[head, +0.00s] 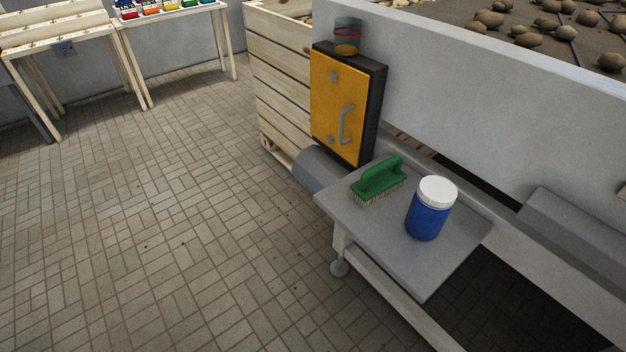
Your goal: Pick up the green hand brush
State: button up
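The green hand brush (379,180) rests on a small grey side shelf (390,245), bristles down, with its handle arched on top. It lies near the shelf's back left edge. A blue jar with a white lid (428,212) stands upright to its right, a little apart from it. My gripper is not in view.
A grey panel (470,90) borders potatoes (490,18). A wooden crate (278,85) stands behind. The tiled floor (160,220) at left is clear.

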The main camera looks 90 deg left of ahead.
aim_at(381, 180)
jog(key=u, duration=2.95)
jog(key=z, duration=3.5)
jog(key=u, duration=3.5)
